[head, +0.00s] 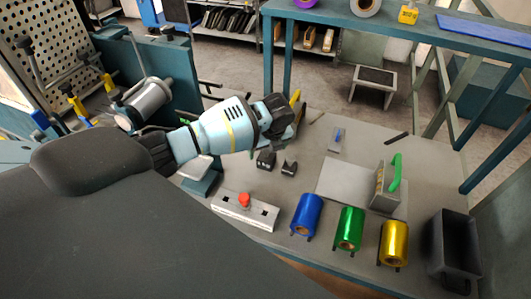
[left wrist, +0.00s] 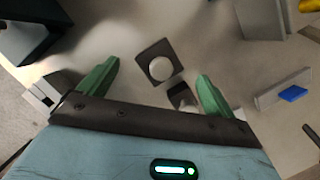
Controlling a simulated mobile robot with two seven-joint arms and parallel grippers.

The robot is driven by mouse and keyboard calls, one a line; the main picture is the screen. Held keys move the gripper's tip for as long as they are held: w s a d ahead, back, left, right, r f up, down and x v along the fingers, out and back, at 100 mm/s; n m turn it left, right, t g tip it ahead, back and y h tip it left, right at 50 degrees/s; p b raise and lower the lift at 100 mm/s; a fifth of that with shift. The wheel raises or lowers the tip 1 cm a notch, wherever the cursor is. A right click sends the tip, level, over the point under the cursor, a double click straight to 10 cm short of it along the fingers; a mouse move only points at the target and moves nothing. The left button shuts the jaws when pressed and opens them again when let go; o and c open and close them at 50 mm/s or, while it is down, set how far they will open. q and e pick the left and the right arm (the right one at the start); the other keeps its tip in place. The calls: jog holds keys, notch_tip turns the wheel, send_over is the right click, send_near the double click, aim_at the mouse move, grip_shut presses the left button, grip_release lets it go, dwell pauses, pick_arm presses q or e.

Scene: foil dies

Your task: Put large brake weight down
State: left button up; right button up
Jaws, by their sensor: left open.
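Two dark blocks lie on the table below my left gripper in the head view, one on the left (head: 266,158) and one on the right (head: 289,167). I cannot tell from their look alone which is the large brake weight. In the left wrist view a larger-looking dark square block with a pale round top (left wrist: 160,66) shows between and beyond the fingers, and a smaller-looking one (left wrist: 180,94) sits beside it. My left gripper (head: 283,116), also in the left wrist view (left wrist: 158,72), is open and empty, with green fingers apart above the blocks. My right gripper is not in view.
Blue (head: 306,214), green (head: 349,229) and gold (head: 394,243) foil rolls line the front edge. A red-button box (head: 245,210) stands left of them. A green-handled block (head: 387,184) and a black bin (head: 454,250) are at the right. A small blue-marked piece (head: 337,139) lies behind.

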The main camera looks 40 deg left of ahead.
aim_at(270, 163)
pick_arm(q)
jog(key=v, duration=0.7)
jog(key=shift+r+p, duration=0.3)
jog(key=shift+p, duration=0.15)
